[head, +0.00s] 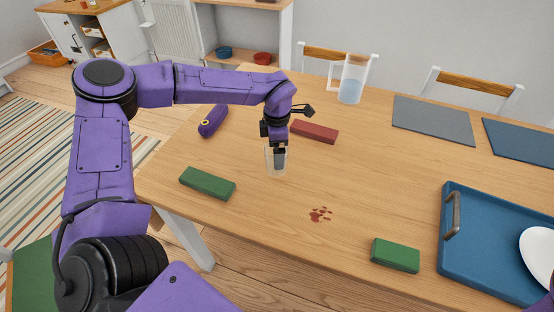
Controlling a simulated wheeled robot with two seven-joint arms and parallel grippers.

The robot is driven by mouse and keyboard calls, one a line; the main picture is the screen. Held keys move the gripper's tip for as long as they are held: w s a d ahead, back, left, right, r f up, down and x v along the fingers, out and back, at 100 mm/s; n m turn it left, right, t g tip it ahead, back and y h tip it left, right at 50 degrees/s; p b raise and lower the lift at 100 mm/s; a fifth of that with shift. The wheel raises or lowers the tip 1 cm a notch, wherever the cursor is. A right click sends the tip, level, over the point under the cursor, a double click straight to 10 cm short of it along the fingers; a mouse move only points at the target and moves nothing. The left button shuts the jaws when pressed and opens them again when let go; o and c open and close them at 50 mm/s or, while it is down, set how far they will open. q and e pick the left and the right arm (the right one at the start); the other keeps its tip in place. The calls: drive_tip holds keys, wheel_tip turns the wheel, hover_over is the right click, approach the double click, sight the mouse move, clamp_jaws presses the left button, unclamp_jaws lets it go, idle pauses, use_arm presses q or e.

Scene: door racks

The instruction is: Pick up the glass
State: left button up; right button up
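A small clear glass (269,164) stands on the wooden table, left of the middle in the head view. My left gripper (280,158) points down at the glass, and its dark fingers overlap the glass in the picture. I cannot tell whether the fingers are inside the glass, around its wall or in front of it, nor whether they are closed on it. My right gripper is not in view; only a bit of purple shows at the lower right edge.
Green blocks (207,183) (395,255), a red block (314,132) and a purple case (213,121) lie around the glass. A pitcher (350,82) stands behind. A blue tray (460,262) with a white plate (541,255) is right. Red spots (320,214) mark the table (330,180).

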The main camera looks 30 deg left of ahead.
use_arm(q)
wheel_tip(320, 180, down, 2)
drive_tip(key=shift+s+a, duration=0.1)
drive_tip(key=shift+s, duration=0.05)
drive_tip(key=c, duration=1.1)
drive_tip(key=shift+r, duration=0.1)
